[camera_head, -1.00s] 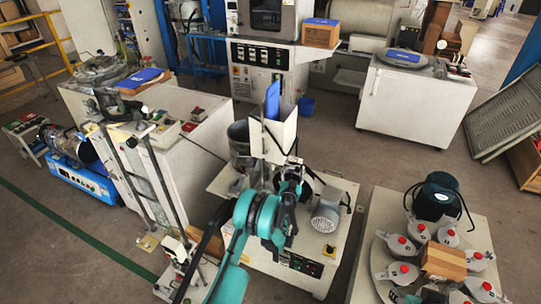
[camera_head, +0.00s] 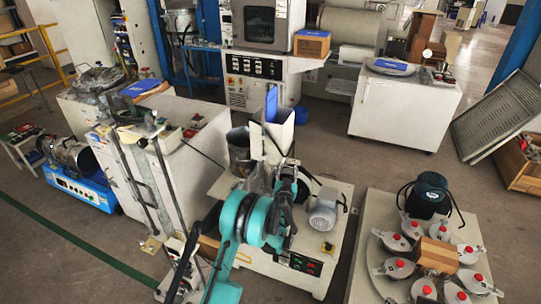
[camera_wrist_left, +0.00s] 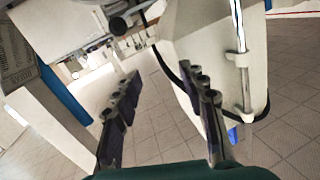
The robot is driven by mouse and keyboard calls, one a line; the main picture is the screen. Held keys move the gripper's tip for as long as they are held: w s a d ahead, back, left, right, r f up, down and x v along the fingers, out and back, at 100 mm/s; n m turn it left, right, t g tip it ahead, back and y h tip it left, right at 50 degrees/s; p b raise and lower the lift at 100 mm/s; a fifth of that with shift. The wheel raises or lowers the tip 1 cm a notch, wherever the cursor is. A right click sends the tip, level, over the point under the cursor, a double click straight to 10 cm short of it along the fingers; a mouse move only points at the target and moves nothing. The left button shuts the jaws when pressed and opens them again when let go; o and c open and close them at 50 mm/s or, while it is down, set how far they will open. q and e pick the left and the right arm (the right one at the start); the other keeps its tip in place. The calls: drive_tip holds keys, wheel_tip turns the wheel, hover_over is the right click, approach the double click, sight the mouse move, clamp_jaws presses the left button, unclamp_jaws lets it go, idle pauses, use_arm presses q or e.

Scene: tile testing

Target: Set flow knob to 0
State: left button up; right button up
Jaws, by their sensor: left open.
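I cannot pick out a flow knob with certainty in either view. A white machine (camera_head: 222,188) with an upright hopper, a grey motor (camera_head: 323,212) and a front panel (camera_head: 297,262) with green and red buttons stands at the centre of the head view. My left arm, with teal joints, reaches up in front of it and hides part of it. My left gripper (camera_head: 286,182) is near the machine's top, below the hopper. My right gripper is not in view.
A platform (camera_head: 362,262) with several red-topped canisters and a cardboard box (camera_head: 436,256) stands at right. A tall metal frame (camera_head: 163,180) and a white cabinet (camera_head: 205,150) are at left, beyond them a blue machine (camera_head: 80,189). Open floor (camera_head: 385,170) lies behind the platform.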

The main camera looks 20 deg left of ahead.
use_arm(q)
drive_tip(key=s+a+r+n+g+y, duration=0.1)
drive_tip(key=s+a+r+n+g, duration=0.1)
drive_tip(key=s+r, duration=0.9)
wheel_tip(320, 180, up, 4)
drive_tip(key=shift+s+a+r+g+y, duration=0.2)
drive_tip(key=shift+a+g+y, duration=0.3)
drive_tip(key=shift+g, duration=0.4)
drive_tip(key=shift+w, duration=0.1)
